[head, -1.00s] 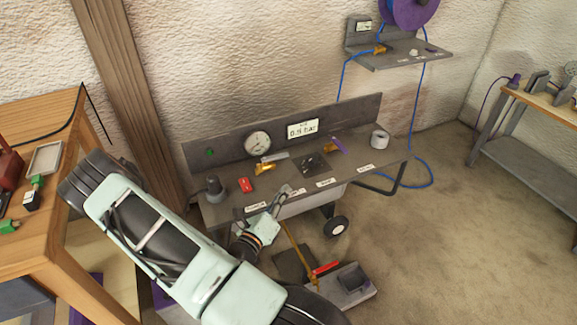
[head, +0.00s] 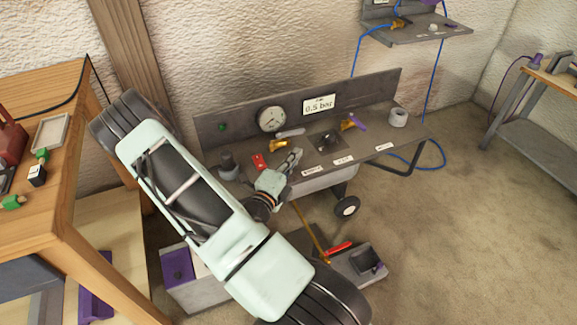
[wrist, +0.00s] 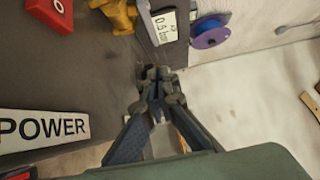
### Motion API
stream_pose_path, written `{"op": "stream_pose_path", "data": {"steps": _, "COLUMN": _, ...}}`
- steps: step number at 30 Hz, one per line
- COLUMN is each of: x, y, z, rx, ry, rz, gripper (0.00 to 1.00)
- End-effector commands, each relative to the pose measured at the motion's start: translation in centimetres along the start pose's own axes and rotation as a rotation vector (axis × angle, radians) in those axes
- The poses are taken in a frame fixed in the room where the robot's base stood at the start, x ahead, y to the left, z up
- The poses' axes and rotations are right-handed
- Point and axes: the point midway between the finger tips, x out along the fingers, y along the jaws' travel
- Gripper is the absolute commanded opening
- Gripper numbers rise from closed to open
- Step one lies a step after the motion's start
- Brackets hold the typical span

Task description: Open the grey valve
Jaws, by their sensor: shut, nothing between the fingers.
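The grey valve has a brass body (head: 279,146) and a grey lever (head: 291,133) that points right and slightly up, on the grey bench cart. In the wrist view its brass body (wrist: 118,14) shows at the top edge, partly cut off. My gripper (head: 297,154) is over the front part of the bench, just in front and to the right of the valve, apart from it. In the wrist view my gripper (wrist: 158,82) has its fingers together with nothing between them. The display (head: 319,104) reads 0.5 bar.
A red switch (head: 259,162) sits left of the valve, near a dark grey knob-like part (head: 227,161). A second brass valve with a purple lever (head: 357,121) stands to the right, and a white roll (head: 398,117) beyond it. A pressure gauge (head: 271,119) is behind.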

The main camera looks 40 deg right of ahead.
Motion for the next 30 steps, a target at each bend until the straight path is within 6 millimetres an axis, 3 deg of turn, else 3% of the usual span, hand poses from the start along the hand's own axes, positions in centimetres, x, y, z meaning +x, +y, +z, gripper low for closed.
{"op": "stream_pose_path", "data": {"steps": 3, "x": 2.7, "y": 0.2, "z": -0.1, "rx": 0.002, "ry": 0.005, "rz": -0.002, "gripper": 0.00}}
{"op": "stream_pose_path", "data": {"steps": 9, "x": 5.0, "y": 0.1, "z": 1.8, "rx": 0.004, "ry": -0.001, "rz": -0.001, "gripper": 0.00}}
{"op": "stream_pose_path", "data": {"steps": 30, "x": 6.5, "y": -0.2, "z": 3.2, "rx": -0.001, "ry": -0.002, "rz": 0.000, "gripper": 0.00}}
